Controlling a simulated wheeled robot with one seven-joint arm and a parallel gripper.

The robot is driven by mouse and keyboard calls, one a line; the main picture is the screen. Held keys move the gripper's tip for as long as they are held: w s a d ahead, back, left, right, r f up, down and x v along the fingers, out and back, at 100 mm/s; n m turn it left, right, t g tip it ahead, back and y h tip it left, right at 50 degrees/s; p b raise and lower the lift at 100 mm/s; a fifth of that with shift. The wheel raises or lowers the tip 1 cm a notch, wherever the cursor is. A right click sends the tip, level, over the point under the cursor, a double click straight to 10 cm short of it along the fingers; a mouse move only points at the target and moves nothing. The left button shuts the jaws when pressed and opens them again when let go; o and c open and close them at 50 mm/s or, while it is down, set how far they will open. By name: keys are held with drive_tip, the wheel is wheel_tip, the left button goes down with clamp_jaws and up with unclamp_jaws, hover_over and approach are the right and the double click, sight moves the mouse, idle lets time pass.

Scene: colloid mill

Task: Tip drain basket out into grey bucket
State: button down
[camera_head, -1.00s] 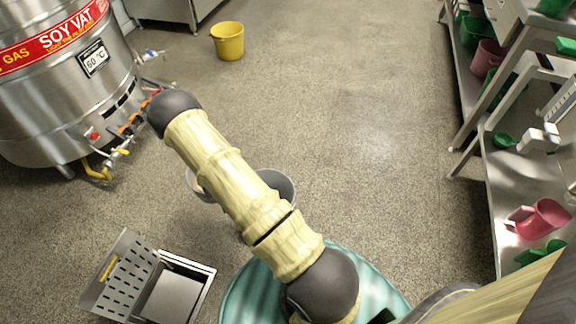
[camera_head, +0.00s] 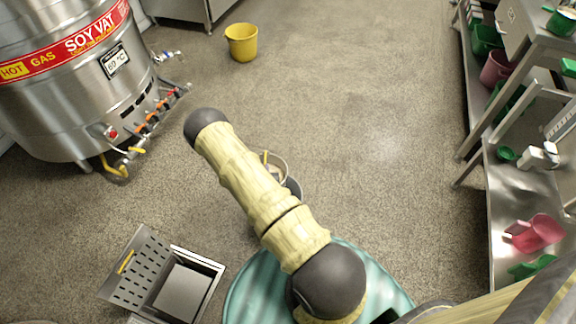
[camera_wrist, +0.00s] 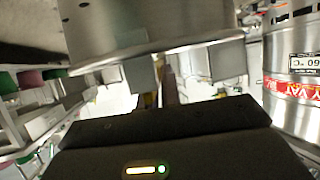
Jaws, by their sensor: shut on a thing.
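The metal drain basket (camera_head: 281,162) shows beside my arm in the head view, with a yellow part at its rim; my arm hides much of it. In the wrist view its shiny steel wall (camera_wrist: 150,25) fills the top, just beyond my gripper (camera_wrist: 184,72). My gripper is shut on the basket, at what looks like its yellow handle between the fingers.
An open floor drain (camera_head: 180,292) with a perforated lid (camera_head: 140,268) lies at lower left. The soy vat (camera_head: 70,90) with its taps stands at upper left. A yellow bucket (camera_head: 241,42) stands at the back. A steel table (camera_head: 510,210) lines the right. Mid floor is clear.

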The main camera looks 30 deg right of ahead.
drive_tip(key=s+d+m+g+h+p, duration=0.2)
drive_tip(key=s+d+m+h, duration=0.1)
drive_tip(key=s+d+m, duration=0.1)
drive_tip(key=shift+s+d+f+g+h+p, duration=0.2)
drive_tip(key=shift+s+d+g+h+p, duration=0.1)
drive_tip(key=shift+s+d, duration=0.75)
drive_tip(key=shift+w, duration=0.2)
drive_tip(key=shift+w+a+f+n+g+h+b, duration=0.25)
drive_tip(key=shift+w+n+g+b, duration=0.25)
drive_tip(key=shift+n+b, duration=0.45)
drive_tip(key=w+a+f+n+g+h+b, duration=0.1)
drive_tip(key=n+b, duration=0.1)
drive_tip(key=b, duration=0.2)
drive_tip(key=w+a+f+n+h+b, duration=0.1)
drive_tip(key=w+f+n+h+b, duration=0.1)
drive_tip(key=b, duration=0.3)
drive_tip(key=w+a+f+n+g+h+b, duration=0.1)
drive_tip(key=w+a+f+n+b, duration=0.1)
drive_tip(key=n+b, duration=0.2)
drive_tip(key=shift+g+b, duration=0.3)
drive_tip(key=shift+b, duration=0.05)
drive_tip(key=shift+w+a+f+n+h+b, duration=0.4)
drive_tip(key=shift+n+h+b, duration=0.15)
drive_tip(key=shift+b, duration=0.25)
